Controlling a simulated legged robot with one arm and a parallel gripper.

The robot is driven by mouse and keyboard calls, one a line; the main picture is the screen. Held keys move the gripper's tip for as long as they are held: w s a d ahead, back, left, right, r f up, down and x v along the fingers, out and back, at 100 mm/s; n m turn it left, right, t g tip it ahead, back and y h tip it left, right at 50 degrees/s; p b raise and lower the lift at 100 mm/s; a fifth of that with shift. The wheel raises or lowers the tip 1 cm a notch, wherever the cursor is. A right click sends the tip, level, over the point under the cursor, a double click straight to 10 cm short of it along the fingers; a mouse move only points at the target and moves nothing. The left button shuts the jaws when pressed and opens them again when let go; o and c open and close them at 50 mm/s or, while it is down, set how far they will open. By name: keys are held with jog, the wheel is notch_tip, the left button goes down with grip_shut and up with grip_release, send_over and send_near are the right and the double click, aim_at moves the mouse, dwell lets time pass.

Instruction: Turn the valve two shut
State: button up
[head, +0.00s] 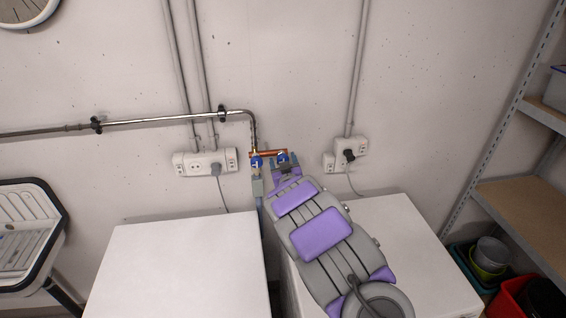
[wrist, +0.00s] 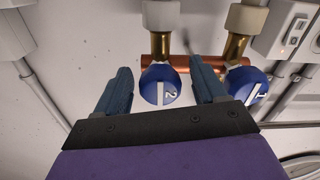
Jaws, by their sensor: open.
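Valve two is a round blue knob marked "2" (wrist: 160,85) in the wrist view, on a copper pipe (wrist: 184,62). My gripper (wrist: 161,66) is open, with one dark finger on each side of this knob. Small gaps show between the knob and the fingers, and I cannot tell if either touches. A second blue knob marked "1" (wrist: 248,85) is just outside the right finger. In the head view, knob one (head: 257,161) is at the left and knob two (head: 283,157) is at my gripper's tip, partly hidden.
Two white front-loader tops, left (head: 180,265) and right (head: 400,240), stand below the valves. White socket boxes (head: 205,162) flank them on the wall. A metal pipe (head: 165,117) runs to the left. A shelf rack (head: 530,205) stands at the right.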

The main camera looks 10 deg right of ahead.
jog(key=c, duration=1)
jog(key=shift+m+p, duration=0.3)
jog(key=m+p, duration=0.2)
jog(key=m, duration=0.1)
jog(key=shift+a+m, duration=0.1)
jog(key=shift+m, duration=0.3)
jog(key=m, duration=0.4)
jog(key=shift+m+p, duration=0.3)
jog(key=m+b, duration=0.2)
jog(key=m, duration=0.2)
jog(key=shift+a+f, duration=0.1)
jog(key=shift+f, duration=0.1)
jog(key=m+b, duration=0.3)
jog(key=m, duration=0.1)
jog(key=shift+r+m, duration=0.1)
jog(key=shift+m, duration=0.2)
jog(key=shift+b, duration=0.3)
